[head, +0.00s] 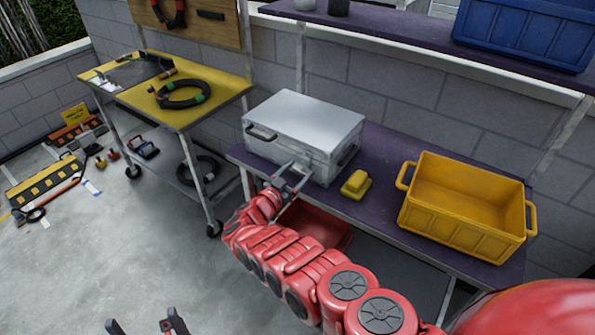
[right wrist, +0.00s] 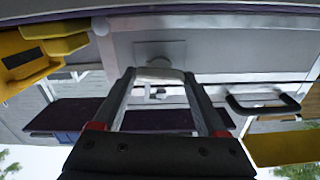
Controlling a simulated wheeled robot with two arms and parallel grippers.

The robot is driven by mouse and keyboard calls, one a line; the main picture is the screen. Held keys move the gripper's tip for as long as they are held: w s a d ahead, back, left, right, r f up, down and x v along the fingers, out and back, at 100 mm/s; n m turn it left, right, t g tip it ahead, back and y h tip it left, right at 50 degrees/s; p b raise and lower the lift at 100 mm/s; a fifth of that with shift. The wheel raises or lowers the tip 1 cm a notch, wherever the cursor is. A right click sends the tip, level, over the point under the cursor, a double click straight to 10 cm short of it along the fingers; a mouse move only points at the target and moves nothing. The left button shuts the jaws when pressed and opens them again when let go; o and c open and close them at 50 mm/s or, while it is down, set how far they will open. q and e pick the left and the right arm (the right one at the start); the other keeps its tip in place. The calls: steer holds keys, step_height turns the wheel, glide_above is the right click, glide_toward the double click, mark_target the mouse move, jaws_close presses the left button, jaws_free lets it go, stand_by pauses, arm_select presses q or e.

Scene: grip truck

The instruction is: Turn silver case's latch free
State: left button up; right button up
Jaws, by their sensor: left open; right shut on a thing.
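The silver case (head: 300,120) stands shut on the purple shelf, with a dark handle on its front left. The handle also shows in the right wrist view (right wrist: 264,103). My right gripper (head: 291,172) reaches the front of the case and is shut on the latch; the latch (right wrist: 160,74) shows between its fingertips in the right wrist view. The latch's exact angle is hard to tell. My left gripper (head: 147,326) is open and empty at the bottom edge of the head view, far from the case.
A small yellow object (head: 356,185) lies right of the case, and a yellow crate (head: 460,228) stands farther right. A red bin (head: 318,226) sits below. A blue crate (head: 525,35) is on the upper shelf. A yellow-topped cart (head: 215,92) stands to the left.

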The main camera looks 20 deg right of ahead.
steer(key=shift+d+m, duration=0.1)
steer(key=shift+m, duration=0.8)
steer(key=shift+s+f+m, duration=0.1)
steer(key=shift+f+m, duration=0.1)
steer(key=shift+m, duration=0.7)
steer(key=shift+m+b, duration=0.5)
steer(key=shift+m, duration=0.5)
steer(key=shift+f+m+b, duration=0.15)
steer(key=shift+m+b, duration=0.5)
steer(key=shift+m, duration=0.15)
steer(key=m+b, duration=0.7)
steer(key=b, duration=0.1)
steer(key=shift+f, duration=0.2)
steer(key=shift+r+m+b, duration=0.25)
steer(key=shift+m+b, duration=1.05)
steer(key=shift+b, duration=0.4)
steer(key=o, duration=1.3)
